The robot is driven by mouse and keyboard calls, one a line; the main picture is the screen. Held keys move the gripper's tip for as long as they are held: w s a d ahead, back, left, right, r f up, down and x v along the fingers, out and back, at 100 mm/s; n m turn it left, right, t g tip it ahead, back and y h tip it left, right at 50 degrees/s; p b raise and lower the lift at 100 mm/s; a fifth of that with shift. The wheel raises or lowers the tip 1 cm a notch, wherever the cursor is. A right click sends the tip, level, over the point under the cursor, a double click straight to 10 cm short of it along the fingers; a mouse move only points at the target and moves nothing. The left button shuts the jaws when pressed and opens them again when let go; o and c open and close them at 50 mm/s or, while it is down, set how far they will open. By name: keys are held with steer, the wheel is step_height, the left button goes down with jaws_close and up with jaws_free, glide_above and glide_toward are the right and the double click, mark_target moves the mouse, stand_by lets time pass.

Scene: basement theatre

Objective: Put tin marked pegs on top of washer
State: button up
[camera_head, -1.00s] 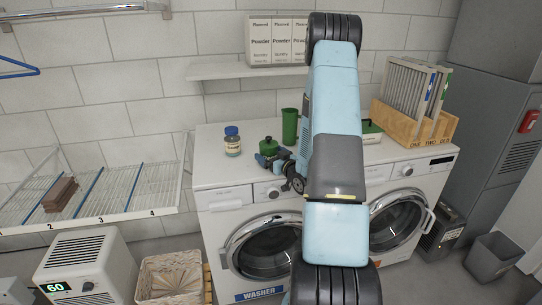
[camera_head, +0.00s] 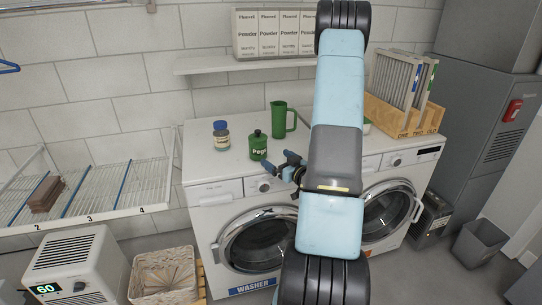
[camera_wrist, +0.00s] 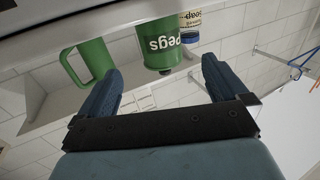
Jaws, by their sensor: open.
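The green tin marked Pegs (camera_head: 258,146) stands upright on top of the washer (camera_head: 207,170), the left machine with the WASHER label. My gripper (camera_head: 278,161) is open, just to the right of and in front of the tin, with a small gap between them. In the wrist view, which is upside down, the tin (camera_wrist: 163,48) shows beyond and between the two spread blue fingers (camera_wrist: 160,70). Nothing is held.
A blue-lidded jar (camera_head: 221,137) stands left of the tin, and a green jug (camera_head: 280,118) stands behind it to the right. A shelf (camera_head: 215,65) with powder boxes (camera_head: 270,34) hangs above. A wooden rack (camera_head: 395,118) is on the right machine.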

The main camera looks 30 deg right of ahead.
steer(key=a+r+g+h, duration=0.2)
steer(key=a+r+g, duration=0.15)
steer(key=r, duration=0.45)
steer(key=a+r+g+h, duration=0.2)
steer(key=a+r+g, duration=0.15)
steer(key=r, duration=0.55)
steer(key=s+a+r+g, duration=0.1)
steer(key=s+a+r, duration=0.2)
steer(key=s+a, duration=0.2)
steer(key=s+a+r+g+y, duration=0.1)
steer(key=s+a+r, duration=0.3)
steer(key=s, duration=0.7)
steer(key=s+a+r+m+g+y, duration=0.1)
steer(key=s+a+r+g, duration=0.2)
steer(key=s+a, duration=0.3)
steer(key=shift+s+a+r, duration=0.2)
steer(key=shift+s+a, duration=0.2)
steer(key=shift+s, duration=0.7)
